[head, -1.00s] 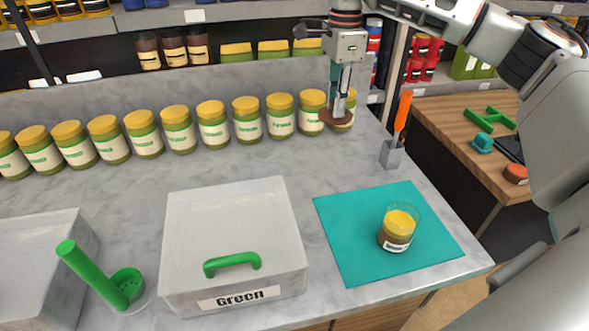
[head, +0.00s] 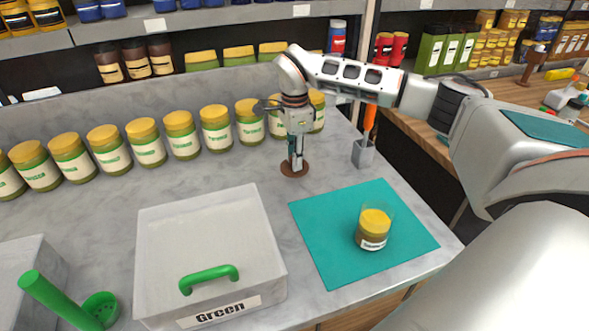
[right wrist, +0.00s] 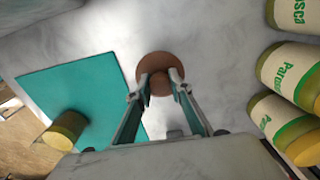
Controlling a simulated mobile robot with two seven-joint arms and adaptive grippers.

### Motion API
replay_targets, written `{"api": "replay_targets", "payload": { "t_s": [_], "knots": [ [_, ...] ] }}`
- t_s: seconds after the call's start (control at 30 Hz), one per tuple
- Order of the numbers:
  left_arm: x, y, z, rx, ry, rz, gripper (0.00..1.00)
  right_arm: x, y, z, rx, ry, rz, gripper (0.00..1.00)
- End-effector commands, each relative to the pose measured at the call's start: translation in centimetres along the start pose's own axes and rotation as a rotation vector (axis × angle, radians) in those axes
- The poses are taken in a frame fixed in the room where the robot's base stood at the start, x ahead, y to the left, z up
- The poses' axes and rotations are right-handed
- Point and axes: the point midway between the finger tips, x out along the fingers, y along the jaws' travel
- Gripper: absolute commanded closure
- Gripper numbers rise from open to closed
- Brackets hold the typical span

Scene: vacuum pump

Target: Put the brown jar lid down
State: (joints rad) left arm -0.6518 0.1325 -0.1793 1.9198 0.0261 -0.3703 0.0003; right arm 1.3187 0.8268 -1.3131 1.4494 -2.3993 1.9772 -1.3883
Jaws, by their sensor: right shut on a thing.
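The brown jar lid (head: 294,168) is a flat disc with a knob, at the counter behind the teal mat (head: 312,232). It lies level on or just above the grey counter; I cannot tell which. My right gripper (head: 295,161) points straight down and is shut on the lid's knob. The right wrist view also shows the lid (right wrist: 160,72) between the two fingertips (right wrist: 161,80). A jar with a yellow top and brown contents (head: 373,230) stands on the mat, inside what looks like a clear glass. My left gripper is not in view.
A row of green jars with yellow lids (head: 145,142) stands along the back, close to my right gripper. A grey holder with an orange-handled tool (head: 363,153) stands to the right. A white box labelled Green (head: 205,230) is in front left. Counter between box and mat is clear.

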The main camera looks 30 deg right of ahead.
Motion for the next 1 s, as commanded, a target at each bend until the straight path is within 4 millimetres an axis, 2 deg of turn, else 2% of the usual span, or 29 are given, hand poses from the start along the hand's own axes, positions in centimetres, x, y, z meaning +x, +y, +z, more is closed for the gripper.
{"api": "replay_targets", "payload": {
  "t_s": [0.17,0.43,0.83,0.87,0.9,1.0],
  "knots": [
    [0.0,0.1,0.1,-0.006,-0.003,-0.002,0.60,1.0,0.0,0.0,0.001,0.000,0.001,0.91],
    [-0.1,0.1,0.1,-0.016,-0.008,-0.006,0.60,4.2,0.1,0.0,0.001,-0.001,0.002,0.91],
    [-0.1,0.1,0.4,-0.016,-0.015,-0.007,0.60,4.8,0.0,0.0,0.000,0.000,0.000,0.91],
    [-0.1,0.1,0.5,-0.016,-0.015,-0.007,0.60,4.7,0.0,0.0,0.000,0.000,0.000,0.72],
    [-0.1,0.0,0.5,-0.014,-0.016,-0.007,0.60,4.7,0.0,0.0,0.000,0.000,0.000,0.63],
    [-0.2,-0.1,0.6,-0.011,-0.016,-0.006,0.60,4.7,0.0,0.0,0.000,0.000,0.000,0.63]
  ]
}}
